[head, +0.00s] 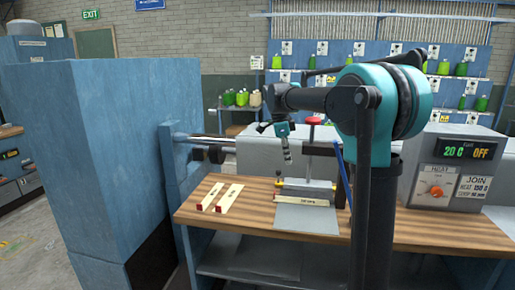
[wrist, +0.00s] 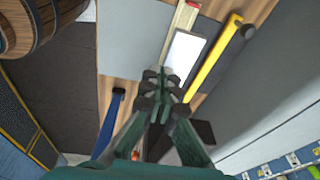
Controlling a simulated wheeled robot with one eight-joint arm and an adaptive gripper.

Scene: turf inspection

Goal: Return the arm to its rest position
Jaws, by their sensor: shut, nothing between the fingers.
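My arm (head: 375,105), teal and dark grey, reaches left from its column over the workbench (head: 400,232). Its end hangs down above the bench, just left of the red-knobbed fixture (head: 314,121). My gripper (head: 288,158) points downward, shut and empty, clear of the bench top. In the wrist view the gripper's green fingers (wrist: 160,80) meet at dark tips, with nothing held between them. Past the tips lie a pale strip with a red end (wrist: 183,22) and a white surface (wrist: 184,54).
Two pale strips with red ends (head: 217,197) lie on the bench at left. A labelled strip (head: 304,201) sits in the fixture by a grey plate (head: 306,218). A heater box (head: 446,171) reading 20 C OFF stands right. A tall blue cabinet (head: 110,150) blocks the left.

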